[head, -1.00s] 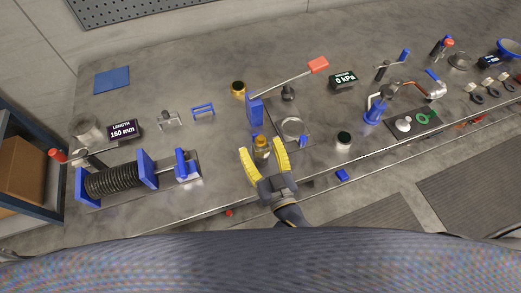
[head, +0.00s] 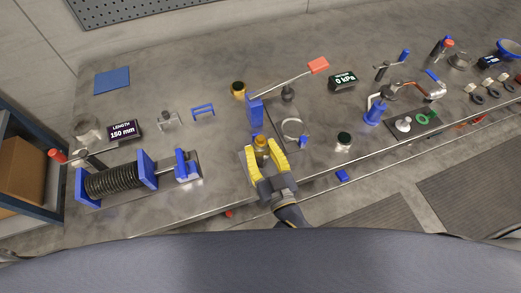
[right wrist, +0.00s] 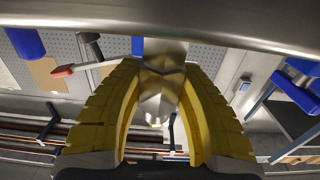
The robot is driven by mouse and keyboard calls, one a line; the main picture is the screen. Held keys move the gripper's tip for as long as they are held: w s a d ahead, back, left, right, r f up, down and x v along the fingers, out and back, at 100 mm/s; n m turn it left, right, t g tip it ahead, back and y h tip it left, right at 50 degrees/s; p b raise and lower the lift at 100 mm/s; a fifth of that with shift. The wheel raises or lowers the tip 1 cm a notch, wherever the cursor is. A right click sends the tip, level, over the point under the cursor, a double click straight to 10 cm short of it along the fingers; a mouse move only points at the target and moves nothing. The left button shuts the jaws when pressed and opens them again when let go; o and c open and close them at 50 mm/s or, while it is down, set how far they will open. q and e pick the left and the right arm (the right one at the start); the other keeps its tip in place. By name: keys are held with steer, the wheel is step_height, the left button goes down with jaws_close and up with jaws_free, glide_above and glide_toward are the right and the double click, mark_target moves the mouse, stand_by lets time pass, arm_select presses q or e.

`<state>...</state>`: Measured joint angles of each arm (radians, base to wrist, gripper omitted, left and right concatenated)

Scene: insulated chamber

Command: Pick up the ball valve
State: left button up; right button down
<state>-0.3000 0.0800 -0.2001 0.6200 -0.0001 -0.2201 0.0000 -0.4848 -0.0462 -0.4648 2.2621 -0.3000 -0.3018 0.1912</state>
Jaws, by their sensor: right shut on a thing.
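In the right wrist view, the faceted silvery body of the ball valve (right wrist: 160,88) sits between the yellow fingers (right wrist: 161,110). Its lower part is hidden by the fingers in the head view. My left gripper is not in view.
A blue post (head: 255,112) with a red-handled lever (head: 318,65) stands just behind. A metal ring (head: 293,128) and a dark-topped jar (head: 344,139) are to the right. A spring rig (head: 115,182) is at the left. Bare bench lies between the rig and my gripper.

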mark_target(260, 137)
steer(key=shift+r, duration=0.1)
step_height(260, 137, up, 10)
steer(key=shift+f, duration=0.15)
steer(key=shift+d, duration=0.1)
steer(key=w+d+f+m+h, duration=0.3)
steer(key=w+d+f+h, duration=0.1)
steer(key=w+d+h, duration=0.1)
steer(key=s+a+r+n+y, duration=0.1)
steer(key=s+a+y, duration=0.1)
steer(key=s+a+r+n+y, duration=0.1)
steer(key=s+a+r, duration=0.1)
steer(key=shift+s+r+y, duration=0.1)
steer(key=shift+r+y, duration=0.05)
steer(key=shift+y, duration=0.25)
steer(key=shift+s+a+r+n+y, duration=0.4)
steer(key=shift+a+r+n+y, duration=0.1)
steer(key=shift+y, duration=0.1)
steer(key=shift+a, duration=0.1)
